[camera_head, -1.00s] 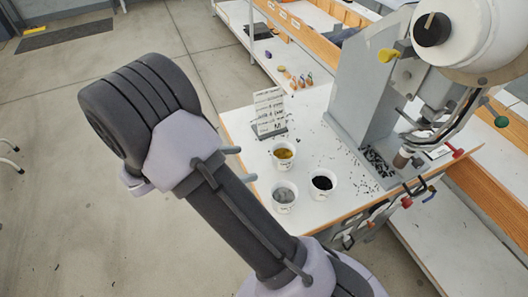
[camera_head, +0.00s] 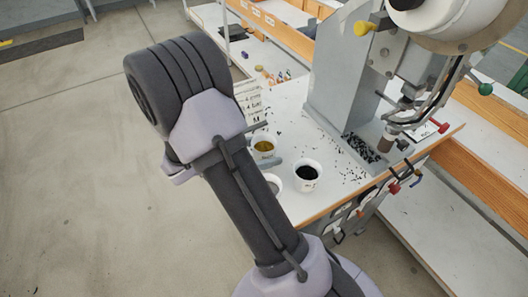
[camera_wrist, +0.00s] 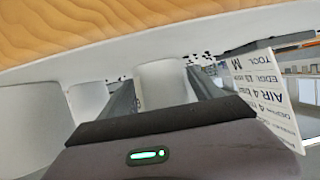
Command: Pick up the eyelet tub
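Three white tubs stand on the press table in the head view. One has gold contents (camera_head: 263,149), one black contents (camera_head: 306,184), and a third tub (camera_head: 273,182) is mostly hidden behind my arm.
The grey eyelet press (camera_head: 338,80) stands on the white table (camera_head: 322,203), right of the tubs. A printed card (camera_head: 250,98) stands behind the gold tub; in the wrist view it (camera_wrist: 270,90) is close to the right finger. Dark bits lie scattered on the tabletop.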

